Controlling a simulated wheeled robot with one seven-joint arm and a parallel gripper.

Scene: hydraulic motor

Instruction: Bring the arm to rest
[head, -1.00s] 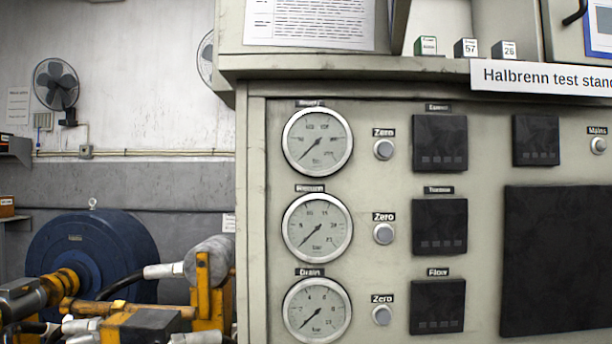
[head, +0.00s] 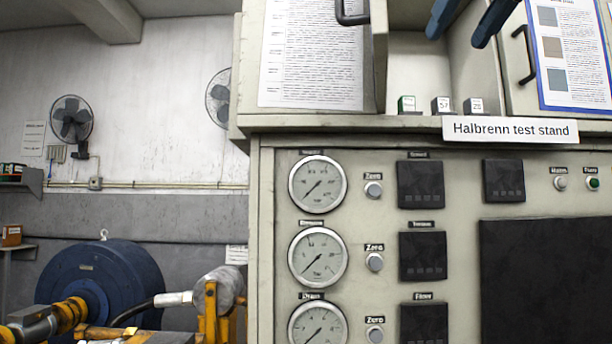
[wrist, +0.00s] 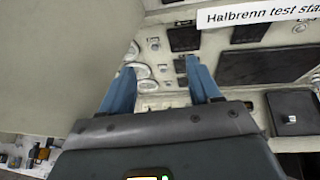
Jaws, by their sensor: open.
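My gripper (head: 457,40) shows at the top of the head view as two blue fingers pointing down, in front of the open shelf of the test stand (head: 385,129). In the wrist view my gripper (wrist: 161,66) has its two blue fingers spread apart, with nothing between them. Beyond them the wrist view shows the stand's panel with gauges, dark displays and the white name sign (wrist: 255,14). The rest of my arm is outside the head view.
Three small boxes, one a green-and-white box (head: 407,104), stand on the shelf below my fingers. A cabinet door (head: 378,60) stands open to their left. Round gauges (head: 318,184) line the panel. A blue motor (head: 100,280) stands at lower left.

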